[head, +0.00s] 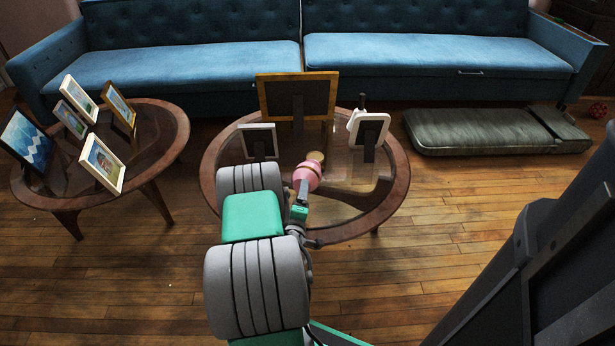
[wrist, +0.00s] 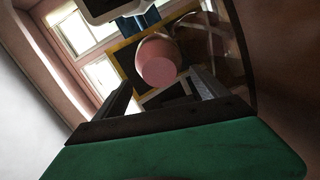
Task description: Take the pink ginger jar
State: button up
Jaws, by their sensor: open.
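The pink ginger jar (head: 306,177) with a tan top (head: 316,156) shows over the near part of the right round glass-topped table (head: 391,195). My gripper (head: 303,192) is right at its near side, and partly hides its lower part. In the wrist view the jar (wrist: 157,62) lies ahead, between the lines of the two open fingers (wrist: 160,92), with a flat round pink face toward the camera. I see no finger closed on it. Whether a finger touches it, I cannot tell.
Picture frames stand on the same table: a gold-edged one (head: 298,97) behind, a white one (head: 258,141) at left, another white one (head: 370,130) at right, beside a small white object with a dark top (head: 356,118). A second table (head: 180,130) holds several frames. A green cushion (head: 480,131) lies on the floor.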

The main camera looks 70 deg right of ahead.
aim_at(303, 177)
jog(key=x, duration=0.6)
jog(key=shift+d, duration=0.15)
jog(key=c, duration=1.6)
jog(key=shift+c, duration=0.3)
jog(key=shift+r, duration=0.15)
notch_tip(303, 177, up, 4)
jog(key=shift+f+p, duration=0.25)
jog(key=shift+p, duration=0.95)
jog(key=w+a+r, duration=0.1)
jog(key=a+r, duration=0.3)
jog(key=a, duration=0.3)
jog(key=w+a+r+p, duration=0.1)
jog(key=a+r, duration=0.4)
jog(key=a, duration=0.2)
jog(key=shift+r, duration=0.25)
